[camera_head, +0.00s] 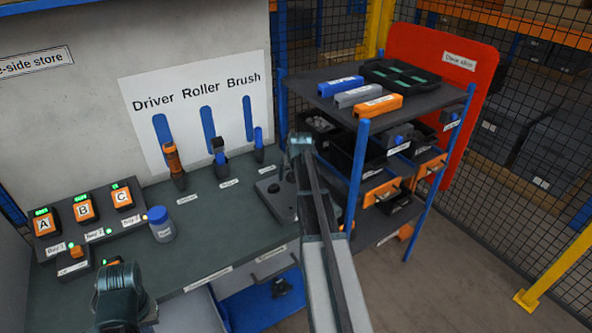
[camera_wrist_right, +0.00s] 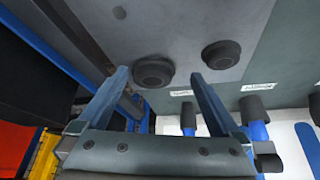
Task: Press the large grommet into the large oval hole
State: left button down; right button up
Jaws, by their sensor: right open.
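A grey plate (camera_head: 268,205) lies on the right end of the bench in the head view, partly hidden by my right arm. In the right wrist view, two dark round grommet-like pieces stand on the plate (camera_wrist_right: 195,30): a wider one (camera_wrist_right: 153,66) and another to its right (camera_wrist_right: 221,54). I cannot tell which holes they sit in. My right gripper (camera_wrist_right: 158,76) is open, with the wider piece seen between its fingertips. Contact cannot be told. In the head view my right gripper (camera_head: 301,143) is over the plate's far side. My left arm's end (camera_head: 118,290) shows low left, its fingers hidden.
Tools in holders (camera_head: 220,160) stand at the bench back. Boxes A, B and C (camera_head: 84,208) and a blue-capped jar (camera_head: 160,224) are at left. A shelf rack (camera_head: 425,90) with bins stands close right of my right arm. The bench middle is mostly clear.

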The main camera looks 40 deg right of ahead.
jog(key=p+v, duration=0.1)
jog(key=v, duration=0.2)
jog(key=shift+d+r+p, duration=0.2)
jog(key=shift+r+p, duration=0.05)
jog(key=shift+p, duration=0.15)
jog(key=shift+s+r+t+p, duration=0.3)
jog(key=shift+s+r+p, duration=0.1)
jog(key=shift+r+p, duration=0.3)
pick_arm(q)
jog(key=r, duration=0.3)
jog(key=s+d+r, duration=0.1)
jog(key=shift+r, duration=0.15)
pick_arm(e)
jog(key=shift+d+r, duration=0.1)
jog(key=shift+c, duration=0.2)
